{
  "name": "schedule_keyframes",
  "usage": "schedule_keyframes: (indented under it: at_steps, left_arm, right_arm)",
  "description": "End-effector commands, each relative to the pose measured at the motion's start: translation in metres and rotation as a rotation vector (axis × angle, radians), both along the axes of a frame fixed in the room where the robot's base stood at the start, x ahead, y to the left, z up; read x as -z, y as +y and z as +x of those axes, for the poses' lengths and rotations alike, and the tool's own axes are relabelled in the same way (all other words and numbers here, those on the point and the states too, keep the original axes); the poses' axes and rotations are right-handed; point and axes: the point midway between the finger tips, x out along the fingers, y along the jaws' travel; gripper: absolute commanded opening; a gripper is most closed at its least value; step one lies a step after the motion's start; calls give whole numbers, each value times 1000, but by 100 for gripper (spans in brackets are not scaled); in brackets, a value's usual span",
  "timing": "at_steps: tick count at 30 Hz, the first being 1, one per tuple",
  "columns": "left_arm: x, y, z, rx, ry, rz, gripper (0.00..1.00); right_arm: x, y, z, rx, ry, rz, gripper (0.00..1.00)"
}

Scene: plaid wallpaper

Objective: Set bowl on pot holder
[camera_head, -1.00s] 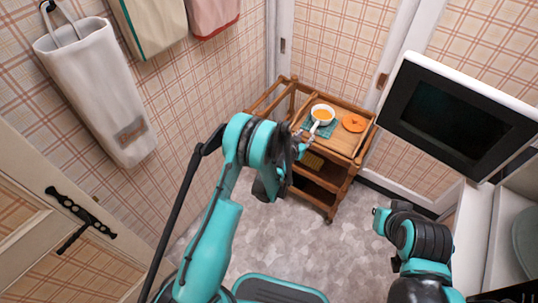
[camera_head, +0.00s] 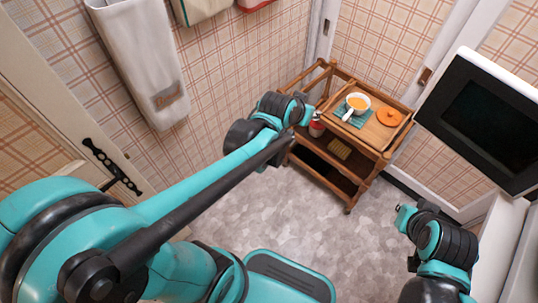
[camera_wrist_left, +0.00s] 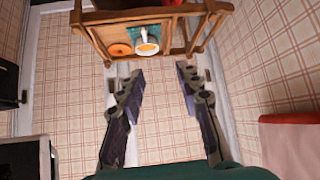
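The white bowl (camera_head: 365,97) with orange contents and a pale handle sits on a teal cloth (camera_head: 341,114) on the wooden cart's top. A round orange pot holder (camera_head: 389,117) lies beside it to the right, apart from it. In the left wrist view the bowl (camera_wrist_left: 147,48) and the pot holder (camera_wrist_left: 120,49) show beyond the fingers. My left gripper (camera_head: 308,112) is at the cart's left edge, short of the bowl; in the wrist view its fingers (camera_wrist_left: 158,88) are spread and empty. My right arm's end (camera_head: 404,216) is low at the right; its fingers are not clear.
The wooden cart (camera_head: 376,148) has lower shelves and raised side rails. A red and white item (camera_head: 317,126) shows at its left, by my left gripper. A dark screen (camera_head: 478,115) stands at the right. Grey floor (camera_head: 290,205) lies open in front.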

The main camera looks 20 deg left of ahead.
Motion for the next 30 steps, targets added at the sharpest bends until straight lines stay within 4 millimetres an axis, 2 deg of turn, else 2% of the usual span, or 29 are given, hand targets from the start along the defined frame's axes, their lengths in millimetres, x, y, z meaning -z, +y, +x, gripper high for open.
schedule_keyframes:
  at_steps: [1, 9, 12, 15, 20, 30]
  left_arm:
    - [-4, 5, -21, -10, 19, 3, 35]
    - [-3, 27, -122, -73, 123, 21, 35]
    - [2, 33, -151, -92, 153, 25, 35]
    - [8, 37, -170, -106, 175, 30, 35]
    - [12, 40, -183, -117, 190, 33, 35]
    - [12, 40, -184, -118, 190, 32, 35]
  right_arm:
    - [0, 0, 0, 0, 0, 0, 0]
    - [0, 0, 0, 0, 0, 0, 0]
    - [0, 0, 0, 0, 0, 0, 0]
    - [0, 0, 0, 0, 0, 0, 0]
    - [0, 0, 0, 0, 0, 0, 0]
    - [0, 0, 0, 0, 0, 0, 0]
